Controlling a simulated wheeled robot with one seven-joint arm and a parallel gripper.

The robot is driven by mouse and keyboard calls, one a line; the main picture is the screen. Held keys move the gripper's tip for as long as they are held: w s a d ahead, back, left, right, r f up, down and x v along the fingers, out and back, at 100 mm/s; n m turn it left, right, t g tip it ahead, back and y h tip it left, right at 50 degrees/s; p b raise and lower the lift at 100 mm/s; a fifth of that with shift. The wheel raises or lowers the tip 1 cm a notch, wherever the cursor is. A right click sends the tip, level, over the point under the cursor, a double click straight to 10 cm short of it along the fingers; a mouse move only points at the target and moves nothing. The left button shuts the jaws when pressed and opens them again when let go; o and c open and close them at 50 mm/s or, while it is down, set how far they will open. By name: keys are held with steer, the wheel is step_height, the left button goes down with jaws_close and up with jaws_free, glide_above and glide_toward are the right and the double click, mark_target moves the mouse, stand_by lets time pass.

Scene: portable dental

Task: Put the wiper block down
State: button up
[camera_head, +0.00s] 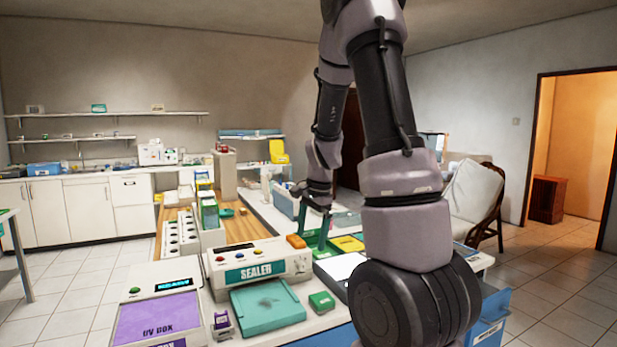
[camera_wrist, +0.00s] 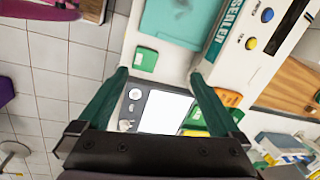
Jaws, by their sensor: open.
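My gripper (camera_wrist: 159,75) is open, with its two green fingers wide apart and nothing between them in the wrist view. In the head view my gripper (camera_head: 322,229) is above the bench, right of the sealer. No block is clearly marked as the wiper block. A small green block (camera_head: 321,302) lies on the white top beside the teal mat; it also shows ahead of the left fingertip in the wrist view (camera_wrist: 146,59). An orange block (camera_head: 296,241) lies by the sealer's right end; it shows near the right finger (camera_wrist: 229,98).
The sealer (camera_head: 258,263) and teal mat (camera_head: 268,303) stand in front, with the purple-topped UV box (camera_head: 157,318) at left. A dark device with a white panel (camera_wrist: 165,111) lies below the fingers. Yellow and green trays (camera_head: 346,244) are near my gripper.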

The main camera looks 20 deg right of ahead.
steer(key=s+a+r+n+t, duration=0.2)
steer(key=s+a+r+n, duration=0.2)
steer(key=s+r, duration=0.5)
steer(key=s+a+r+n+t+y, duration=0.1)
steer(key=s+a+r+n+t, duration=0.2)
steer(key=s+r, duration=0.6)
step_height(320, 180, up, 4)
steer(key=a+n, duration=0.2)
steer(key=n, duration=0.1)
steer(key=shift+s+a+f+n+t, duration=0.2)
steer(key=shift+s+n+t, duration=0.1)
steer(key=shift+n, duration=0.1)
steer(key=shift+d, duration=0.1)
